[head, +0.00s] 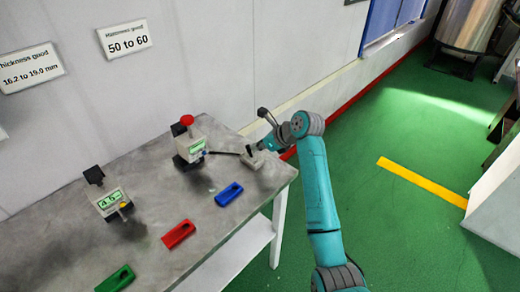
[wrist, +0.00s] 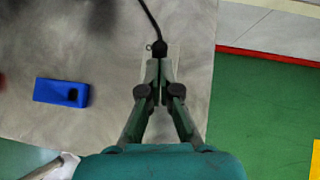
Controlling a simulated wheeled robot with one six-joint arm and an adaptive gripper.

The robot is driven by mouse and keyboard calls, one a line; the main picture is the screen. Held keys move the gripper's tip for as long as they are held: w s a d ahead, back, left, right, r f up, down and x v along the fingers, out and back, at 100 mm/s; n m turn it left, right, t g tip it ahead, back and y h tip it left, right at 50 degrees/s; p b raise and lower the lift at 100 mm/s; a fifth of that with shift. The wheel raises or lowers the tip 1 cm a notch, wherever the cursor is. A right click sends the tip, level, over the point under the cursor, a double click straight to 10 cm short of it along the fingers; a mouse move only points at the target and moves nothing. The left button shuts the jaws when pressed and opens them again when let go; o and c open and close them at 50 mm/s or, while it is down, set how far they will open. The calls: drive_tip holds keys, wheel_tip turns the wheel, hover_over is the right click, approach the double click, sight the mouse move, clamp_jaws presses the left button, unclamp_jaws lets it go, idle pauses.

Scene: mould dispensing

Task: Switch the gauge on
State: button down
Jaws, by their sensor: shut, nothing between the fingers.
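Two gauges stand on the grey table. The one with the red top (head: 188,143) is at the back, with a small green display whose text is too small to read. The other gauge (head: 112,203) is at the left, and its green display shows dark digits, perhaps 46. A black cable runs from the red-topped gauge to a pale block (head: 254,163) near the table's right end. My gripper (head: 254,149) is shut and empty over that block. In the wrist view its fingertips (wrist: 159,68) are just below the dark cable end (wrist: 158,48); I cannot tell if they touch it.
A blue piece (head: 229,194) with a hole, a red piece (head: 178,234) and a green piece (head: 115,279) lie along the table's front. The blue piece also shows in the wrist view (wrist: 50,90). Wall signs (head: 125,37) hang behind. Green floor (head: 400,220) lies right.

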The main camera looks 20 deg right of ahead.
drive_tip(key=shift+r, duration=0.15)
drive_tip(key=shift+r, duration=0.75)
drive_tip(key=shift+d, duration=0.1)
